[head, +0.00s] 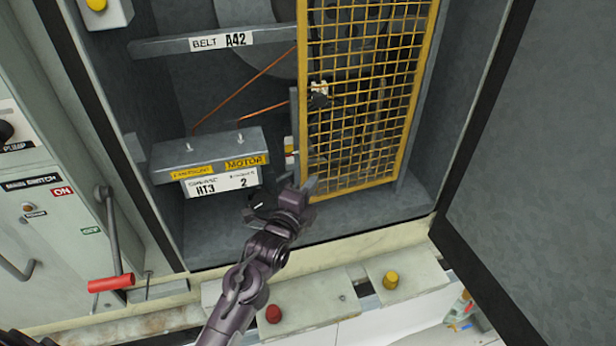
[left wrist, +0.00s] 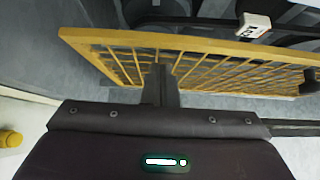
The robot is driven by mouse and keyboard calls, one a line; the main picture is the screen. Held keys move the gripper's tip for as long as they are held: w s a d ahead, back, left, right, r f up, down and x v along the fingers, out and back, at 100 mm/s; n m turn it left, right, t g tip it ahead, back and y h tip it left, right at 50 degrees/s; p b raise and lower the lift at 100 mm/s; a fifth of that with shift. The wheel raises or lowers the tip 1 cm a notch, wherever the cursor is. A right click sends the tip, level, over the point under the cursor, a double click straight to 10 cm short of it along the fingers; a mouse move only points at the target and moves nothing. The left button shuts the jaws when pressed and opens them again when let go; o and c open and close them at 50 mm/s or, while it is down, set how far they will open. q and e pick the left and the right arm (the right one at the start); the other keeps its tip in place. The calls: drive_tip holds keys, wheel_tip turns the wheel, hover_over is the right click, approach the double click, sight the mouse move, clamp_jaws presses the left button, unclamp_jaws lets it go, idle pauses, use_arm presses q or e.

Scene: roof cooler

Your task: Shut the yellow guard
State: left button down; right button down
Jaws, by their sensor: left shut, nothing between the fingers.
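The yellow mesh guard (head: 362,95) stands upright in the right half of the open grey cabinet. The belt and wheel area to its left is uncovered. My left gripper (head: 307,187) is shut and empty at the guard's lower left corner. In the left wrist view, the guard's yellow frame (left wrist: 110,38) runs across the picture just beyond the shut fingers (left wrist: 162,78). The fingertips overlap the mesh there; I cannot tell whether they touch it. My right gripper is in neither view.
A grey motor box (head: 205,155) stands left of the gripper. The open cabinet door (head: 545,170) is at the right. Below are a red button (head: 273,314) and a yellow button (head: 391,280). A red-handled lever (head: 110,283) stands at the left.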

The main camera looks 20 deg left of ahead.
sight(303, 175)
use_arm(q)
drive_tip(key=shift+w+a, duration=0.3)
drive_tip(key=shift+a, duration=0.05)
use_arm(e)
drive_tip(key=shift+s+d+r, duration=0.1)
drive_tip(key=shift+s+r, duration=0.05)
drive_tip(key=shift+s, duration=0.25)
use_arm(q)
drive_tip(key=shift+w+a+b, duration=0.35)
drive_tip(key=shift+w+a, duration=0.55)
drive_tip(key=shift+w, duration=0.15)
drive_tip(key=shift+s+r, duration=0.15)
drive_tip(key=shift+r, duration=0.1)
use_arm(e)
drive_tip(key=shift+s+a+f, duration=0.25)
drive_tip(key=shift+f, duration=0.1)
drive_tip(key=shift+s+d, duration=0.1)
